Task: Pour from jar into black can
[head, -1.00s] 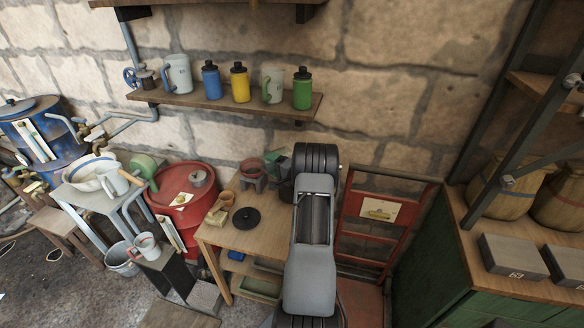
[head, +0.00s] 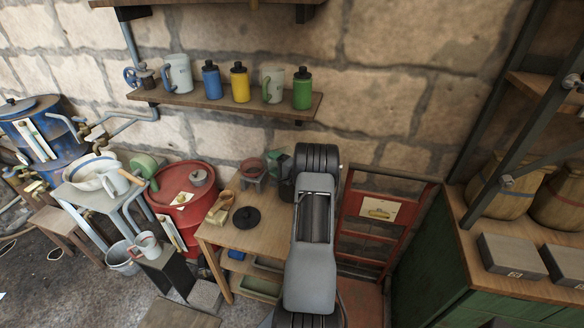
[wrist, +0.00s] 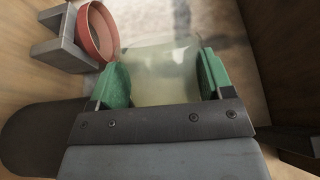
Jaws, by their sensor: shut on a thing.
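A translucent, pale yellow-green jar (wrist: 162,75) is between the green fingertips of my gripper (wrist: 160,82) in the wrist view. My gripper is shut on its sides. A dark rounded shape (wrist: 38,135) lies at the lower left of the wrist view; I cannot tell whether it is the black can. In the head view my grey arm (head: 315,245) hides the jar and most of the gripper. A flat black round thing with a knob (head: 247,216) lies on the wooden table (head: 265,240); no can is clear there.
A red ring-like vessel (wrist: 92,30) on a grey stand (wrist: 62,52) is close by at the upper left in the wrist view. A red drum (head: 190,205) stands left of the table, a red frame (head: 375,225) to its right. Bottles stand on the wall shelf (head: 215,103).

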